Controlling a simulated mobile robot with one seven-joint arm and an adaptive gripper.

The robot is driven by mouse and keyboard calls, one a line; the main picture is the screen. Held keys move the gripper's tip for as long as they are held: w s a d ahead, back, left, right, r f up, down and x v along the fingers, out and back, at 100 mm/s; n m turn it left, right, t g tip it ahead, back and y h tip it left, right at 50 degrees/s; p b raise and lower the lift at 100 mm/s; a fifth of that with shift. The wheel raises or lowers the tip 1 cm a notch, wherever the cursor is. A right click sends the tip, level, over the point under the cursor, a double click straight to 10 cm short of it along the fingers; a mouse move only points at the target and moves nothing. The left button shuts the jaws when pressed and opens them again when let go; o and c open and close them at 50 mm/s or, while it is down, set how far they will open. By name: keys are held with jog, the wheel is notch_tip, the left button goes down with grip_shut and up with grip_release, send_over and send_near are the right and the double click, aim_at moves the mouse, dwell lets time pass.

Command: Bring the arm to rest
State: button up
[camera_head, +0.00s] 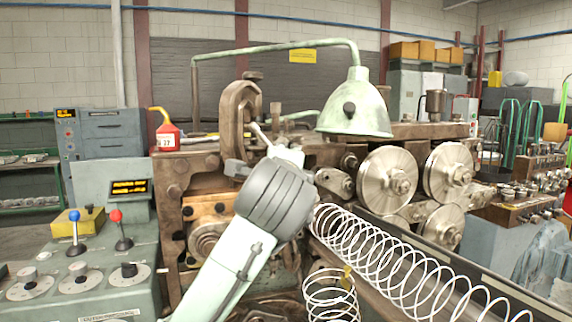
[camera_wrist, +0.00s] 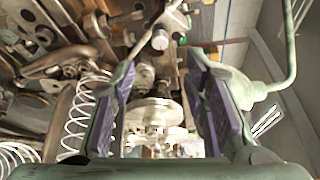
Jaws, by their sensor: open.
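My gripper (camera_wrist: 162,64) shows in the wrist view with its two purple-padded fingers spread wide. They are open, and I see nothing held between them. Beyond the gap lie metal rollers of the spring coiler (camera_wrist: 155,112), apart from the fingers as far as I can tell. In the head view my pale green arm rises from the bottom centre, with its dark grey joint in front of the coiler (camera_head: 335,160). The gripper itself is mostly hidden behind that joint, so its distance to the machine cannot be told there.
A green lamp (camera_head: 355,108) hangs over the coiler, just right of my arm. A long wire spring (camera_head: 400,265) lies in a trough at the right; a shorter coil (camera_head: 330,296) stands beside my arm. A control panel (camera_head: 110,185) with levers and a red oil can (camera_head: 167,137) are left.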

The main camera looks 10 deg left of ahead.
jog(key=shift+s, duration=0.35)
